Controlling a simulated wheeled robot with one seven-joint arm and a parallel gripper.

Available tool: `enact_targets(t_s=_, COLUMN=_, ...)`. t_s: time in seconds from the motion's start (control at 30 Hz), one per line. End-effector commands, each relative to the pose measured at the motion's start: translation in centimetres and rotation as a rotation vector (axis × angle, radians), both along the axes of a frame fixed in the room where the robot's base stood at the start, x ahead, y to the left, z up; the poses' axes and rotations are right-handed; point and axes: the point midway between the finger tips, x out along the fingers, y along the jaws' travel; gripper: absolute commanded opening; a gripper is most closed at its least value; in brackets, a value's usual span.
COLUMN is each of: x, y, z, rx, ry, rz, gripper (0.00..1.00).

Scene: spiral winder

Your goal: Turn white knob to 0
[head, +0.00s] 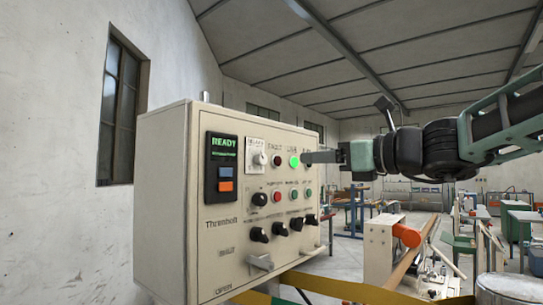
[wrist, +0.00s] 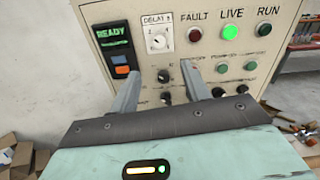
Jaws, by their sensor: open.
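The white knob (head: 261,158) sits on a small white plate labelled DELAY, near the top of a cream control panel (head: 228,215). In the wrist view the white knob (wrist: 159,41) lies just above the gap between my fingertips, uncovered. The scale marks are too small to read, so I cannot tell its setting. My gripper (wrist: 162,70) is open and empty, its two fingers pointing at the panel. In the head view my gripper (head: 310,157) comes from the right and overlaps the panel's right part, beside the green lamp. Nothing is held.
A READY display (head: 222,168) is left of the knob. The lit green LIVE lamp (head: 294,161) is right of it. Several black knobs and small buttons lie below. A grey handle (head: 260,264) protrudes low on the panel. Machinery stands behind at right.

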Motion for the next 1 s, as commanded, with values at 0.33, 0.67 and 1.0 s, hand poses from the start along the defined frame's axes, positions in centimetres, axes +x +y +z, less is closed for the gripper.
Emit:
enact_targets(t_s=0.33, x=4.6, y=6.0, z=0.3, rx=0.0, ry=0.004, rz=0.004, gripper=0.47)
enact_targets(t_s=0.67, x=7.7, y=9.9, z=0.1, rx=-0.002, ry=0.001, rz=0.002, gripper=0.47)
enact_targets(t_s=1.0, x=8.3, y=10.6, z=-0.1, rx=-0.003, ry=0.0, rz=0.001, gripper=0.47)
